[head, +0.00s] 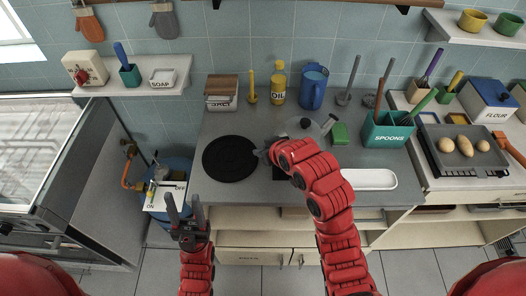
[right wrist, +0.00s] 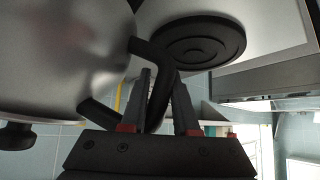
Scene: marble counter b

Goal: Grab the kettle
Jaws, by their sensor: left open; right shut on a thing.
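The kettle (head: 300,128) is a steel-grey pot on the counter, mostly hidden behind my right arm in the head view; its spout points up and right. In the right wrist view its rounded metal body (right wrist: 60,55) fills the left side, and its black looped handle (right wrist: 168,75) passes between the two fingers. My right gripper (right wrist: 163,100) is shut on this handle; in the head view its tip (head: 263,153) is largely covered by the arm. My left gripper (head: 186,212) is open and empty, in front of the counter edge, apart from the kettle.
A round black burner plate (head: 230,159) lies left of the kettle. A blue jug (head: 313,88) and an oil bottle (head: 279,85) stand behind.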

